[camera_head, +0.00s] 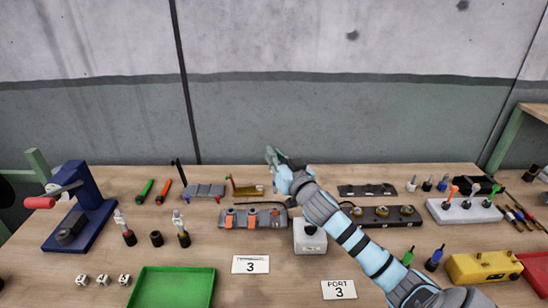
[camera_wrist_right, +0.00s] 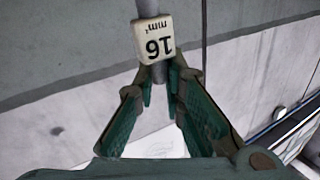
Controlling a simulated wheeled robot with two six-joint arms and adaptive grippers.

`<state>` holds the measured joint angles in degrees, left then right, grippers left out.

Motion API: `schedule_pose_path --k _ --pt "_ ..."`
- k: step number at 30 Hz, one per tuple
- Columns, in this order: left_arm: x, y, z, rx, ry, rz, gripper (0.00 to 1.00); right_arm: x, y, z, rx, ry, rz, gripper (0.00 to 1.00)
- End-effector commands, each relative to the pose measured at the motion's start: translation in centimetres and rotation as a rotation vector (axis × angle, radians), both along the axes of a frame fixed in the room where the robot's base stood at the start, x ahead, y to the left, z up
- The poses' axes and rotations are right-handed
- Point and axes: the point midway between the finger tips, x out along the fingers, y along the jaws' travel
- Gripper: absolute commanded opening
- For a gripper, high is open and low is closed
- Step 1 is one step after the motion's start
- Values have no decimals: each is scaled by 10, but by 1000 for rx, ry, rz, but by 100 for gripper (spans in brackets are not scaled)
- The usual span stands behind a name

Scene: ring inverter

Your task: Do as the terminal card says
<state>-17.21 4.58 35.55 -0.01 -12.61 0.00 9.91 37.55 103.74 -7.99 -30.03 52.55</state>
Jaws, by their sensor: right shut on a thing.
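A white card (camera_head: 250,264) on the table has a small blurred line over a large 3. A second card (camera_head: 339,289) reads PORT 3. A grey block with orange levers (camera_head: 252,217) lies behind the cards, and a dark strip with brass round parts (camera_head: 382,214) is to its right. My right gripper (camera_head: 274,157) is raised above the back of the table. In the wrist view its green fingers (camera_wrist_right: 162,82) are shut on a grey rod-like piece (camera_wrist_right: 147,8) bearing a white tag (camera_wrist_right: 153,39) marked 16 mm². My left gripper is not in view.
A blue press with a red handle (camera_head: 77,205) stands left. A green tray (camera_head: 172,288) is at the front. A white box (camera_head: 310,238) stands beside my right arm. A white block with coloured levers (camera_head: 464,209) and a yellow box (camera_head: 484,267) are right. A concrete wall is behind.

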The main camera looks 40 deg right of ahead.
Motion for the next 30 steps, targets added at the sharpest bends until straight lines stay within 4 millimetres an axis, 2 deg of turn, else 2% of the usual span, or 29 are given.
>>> schedule_pose_path --k 9,13,30 --pt "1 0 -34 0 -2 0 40 0 0 -42 23 -3 -7 0" --pt "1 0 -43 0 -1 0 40 0 0 -53 22 -3 -6 0" --pt "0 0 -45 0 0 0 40 0 0 -56 21 -4 -5 0"
